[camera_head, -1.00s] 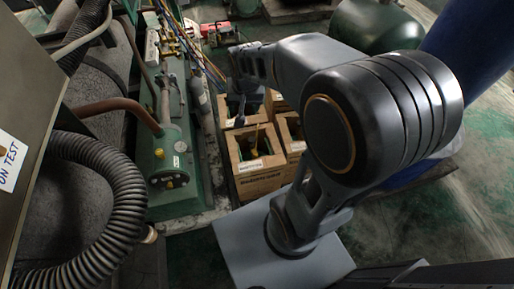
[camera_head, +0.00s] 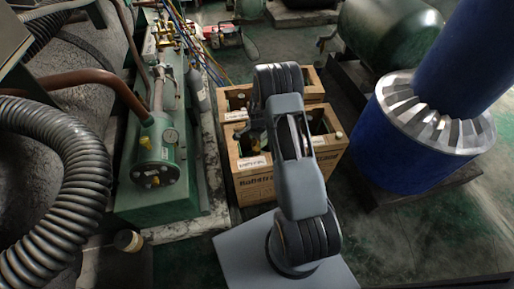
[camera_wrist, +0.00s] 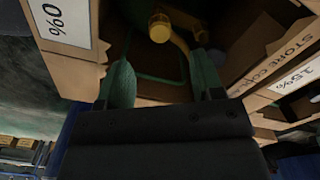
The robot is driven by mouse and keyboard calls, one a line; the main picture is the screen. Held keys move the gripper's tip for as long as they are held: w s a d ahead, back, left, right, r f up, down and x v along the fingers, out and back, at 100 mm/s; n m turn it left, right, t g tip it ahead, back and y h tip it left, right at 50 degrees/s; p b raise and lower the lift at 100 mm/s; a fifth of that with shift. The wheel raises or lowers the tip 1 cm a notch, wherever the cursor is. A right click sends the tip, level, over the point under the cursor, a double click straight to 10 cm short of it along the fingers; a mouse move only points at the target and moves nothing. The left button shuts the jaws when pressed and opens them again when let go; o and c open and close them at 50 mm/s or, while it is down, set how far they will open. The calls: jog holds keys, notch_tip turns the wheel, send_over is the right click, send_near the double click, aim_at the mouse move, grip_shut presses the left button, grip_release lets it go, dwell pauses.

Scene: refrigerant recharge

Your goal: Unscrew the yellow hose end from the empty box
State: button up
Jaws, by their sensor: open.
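In the wrist view the empty box, a cardboard box with a "0%" label (camera_wrist: 66,18), fills the left and top. Inside its opening is the yellow hose end (camera_wrist: 160,27), with a yellow hose curving off to the right of it. My gripper (camera_wrist: 163,78) is open over this opening, its two green fingers spread apart. The hose end lies beyond the fingertips, roughly between them, and nothing is held. In the head view my arm bends down over the front left box (camera_head: 262,187). My arm hides much of that box's opening, and the hose end cannot be made out there.
A box labelled "15%" (camera_wrist: 299,78) stands close on the right in the wrist view. More boxes (camera_head: 312,80) stand behind. Green machinery (camera_head: 157,150) with a gauge is on the left. A blue drum (camera_head: 400,150) stands on the right, with open floor in front.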

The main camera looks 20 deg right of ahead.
aim_at(257, 149)
notch_tip(257, 149, down, 8)
jog(key=b, duration=0.5)
jog(key=shift+r, duration=0.2)
jog(key=shift+f, duration=0.1)
jog(key=c, duration=1)
